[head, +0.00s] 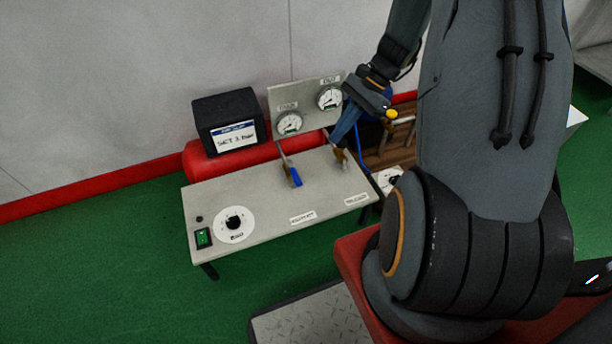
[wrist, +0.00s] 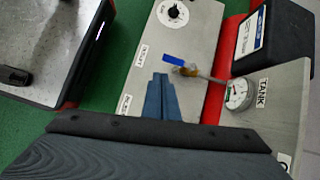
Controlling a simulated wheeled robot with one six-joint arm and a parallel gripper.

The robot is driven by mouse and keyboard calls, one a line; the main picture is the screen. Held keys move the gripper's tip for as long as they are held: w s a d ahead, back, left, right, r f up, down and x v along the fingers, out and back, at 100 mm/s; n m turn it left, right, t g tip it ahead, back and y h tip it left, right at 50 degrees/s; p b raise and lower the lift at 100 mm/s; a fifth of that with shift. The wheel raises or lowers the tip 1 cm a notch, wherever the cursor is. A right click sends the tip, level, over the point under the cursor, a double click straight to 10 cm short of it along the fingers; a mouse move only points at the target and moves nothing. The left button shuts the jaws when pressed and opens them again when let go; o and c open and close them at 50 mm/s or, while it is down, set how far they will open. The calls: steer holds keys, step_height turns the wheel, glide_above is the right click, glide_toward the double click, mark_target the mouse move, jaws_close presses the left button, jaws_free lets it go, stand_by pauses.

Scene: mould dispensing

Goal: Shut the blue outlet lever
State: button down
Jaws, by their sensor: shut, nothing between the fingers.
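The blue outlet lever (head: 293,177) sits on a brass valve on the grey panel top, below the left gauge. Its handle points toward the panel's front edge. In the wrist view the lever (wrist: 174,60) lies roughly in line with its pipe, just beyond my fingertips. My gripper (head: 335,140) has blue fingers and points down over the right part of the panel, to the right of the lever and apart from it. The fingers (wrist: 160,76) are shut together and empty. A second brass fitting (head: 342,158) is partly hidden behind my fingers.
Two round gauges (head: 289,123) stand on an upright plate (head: 305,97) behind the panel. A black box (head: 228,110) with a sign sits on the red tank (head: 196,158) at the back left. A dial (head: 234,223) and green switch (head: 203,238) are at the front left.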

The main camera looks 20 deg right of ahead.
step_height(320, 180, down, 6)
steer(key=w+d+m+b, duration=0.2)
steer(key=b, duration=0.1)
steer(key=shift+w+d+f+t+y, duration=0.15)
steer(key=shift+d+f+t+y, duration=0.05)
steer(key=shift+t+y, duration=0.2)
steer(key=b, duration=0.5)
glide_toward(294, 174)
step_height(294, 174, down, 6)
steer(key=s+a, duration=0.1)
steer(key=a, duration=0.1)
steer(key=shift+s+f, duration=0.1)
